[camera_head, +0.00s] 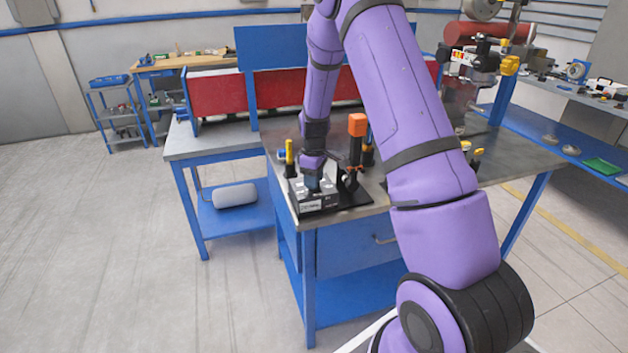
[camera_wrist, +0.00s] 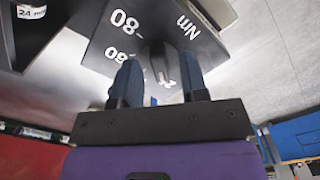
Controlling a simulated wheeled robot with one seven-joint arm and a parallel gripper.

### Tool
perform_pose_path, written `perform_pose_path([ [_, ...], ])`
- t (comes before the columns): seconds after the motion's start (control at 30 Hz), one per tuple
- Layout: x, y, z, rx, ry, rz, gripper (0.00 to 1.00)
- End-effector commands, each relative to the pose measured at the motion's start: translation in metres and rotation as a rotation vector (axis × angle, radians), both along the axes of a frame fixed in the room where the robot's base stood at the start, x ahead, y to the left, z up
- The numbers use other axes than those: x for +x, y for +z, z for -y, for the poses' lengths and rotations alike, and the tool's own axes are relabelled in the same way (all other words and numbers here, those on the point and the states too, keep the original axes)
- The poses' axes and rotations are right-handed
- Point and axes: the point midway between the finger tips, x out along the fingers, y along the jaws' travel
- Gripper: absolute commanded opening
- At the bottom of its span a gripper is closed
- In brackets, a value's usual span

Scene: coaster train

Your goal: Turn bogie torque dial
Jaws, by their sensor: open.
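The bogie torque dial sits on a dark box (camera_head: 318,203) at the front left corner of the steel-topped workbench. In the wrist view its dark panel (camera_wrist: 110,57) carries white markings, "Nm", "80" and "160", around a dark knob (camera_wrist: 158,62). My gripper (camera_wrist: 160,72) is open, with one blue finger on each side of the knob. I cannot tell whether either finger touches it. In the head view my gripper (camera_head: 312,182) points down over the box, and the knob is hidden behind it.
An orange-topped black post (camera_head: 356,150) stands close to the right of the box, and a yellow-topped post (camera_head: 289,157) stands behind its left side. Several yellow-handled fittings are further right. The workbench (camera_head: 375,200) has a drawer below its front edge. Floor at left is clear.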

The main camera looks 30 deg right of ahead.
Motion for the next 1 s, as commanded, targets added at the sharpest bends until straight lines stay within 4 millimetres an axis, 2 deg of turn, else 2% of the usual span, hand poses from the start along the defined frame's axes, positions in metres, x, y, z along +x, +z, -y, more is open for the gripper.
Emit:
perform_pose_path([
  [0.37, 0.0001, -0.0049, 0.0001, 0.000, 0.000, 0.001, 0.40],
  [0.53, 0.0001, -0.0048, 0.0001, -0.001, 0.000, 0.001, 0.01],
  [0.57, 0.0001, -0.0048, 0.0001, 0.000, 0.000, 0.001, 0.00],
  [1.0, 0.0000, -0.0047, 0.0002, -0.001, -0.073, 0.001, 0.00],
])
